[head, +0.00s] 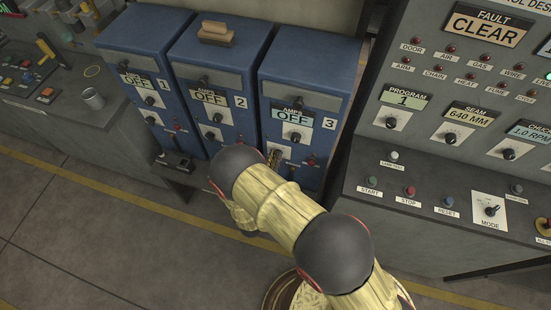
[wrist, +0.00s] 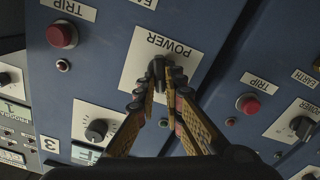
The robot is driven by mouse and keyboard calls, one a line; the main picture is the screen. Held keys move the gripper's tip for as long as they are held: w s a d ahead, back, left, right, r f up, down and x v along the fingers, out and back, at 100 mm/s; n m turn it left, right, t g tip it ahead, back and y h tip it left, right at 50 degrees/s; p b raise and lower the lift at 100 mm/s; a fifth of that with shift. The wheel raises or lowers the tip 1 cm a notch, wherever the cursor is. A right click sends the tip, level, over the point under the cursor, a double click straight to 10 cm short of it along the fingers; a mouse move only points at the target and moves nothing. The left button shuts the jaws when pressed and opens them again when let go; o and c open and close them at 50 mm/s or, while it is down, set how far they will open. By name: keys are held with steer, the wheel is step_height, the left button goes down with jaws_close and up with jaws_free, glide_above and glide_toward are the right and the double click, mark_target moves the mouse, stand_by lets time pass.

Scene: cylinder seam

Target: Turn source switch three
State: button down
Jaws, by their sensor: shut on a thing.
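Source cabinet three (head: 305,70) is the right one of three blue cabinets in the head view. Its display (head: 291,118) reads OFF. My gripper (head: 275,157) reaches its lower front, and my arm hides part of that area. In the wrist view, turned over, my gripper (wrist: 161,82) is shut on the black power switch (wrist: 158,67), on a white plate (wrist: 138,72) marked POWER. The fingers lie on both sides of the knob and cover part of it. The pointer's exact angle is hard to tell.
A red trip button (wrist: 61,35) and a second black knob (wrist: 97,130) are close by on the same panel. Cabinet two (head: 213,68) stands to the left, the control desk (head: 440,185) to the right. A brown block (head: 216,32) lies on cabinet two.

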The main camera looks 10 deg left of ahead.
steer(key=shift+n, duration=0.6)
steer(key=c, duration=1.9)
jaws_free()
steer(key=s+a, duration=0.1)
steer(key=s, duration=1.1)
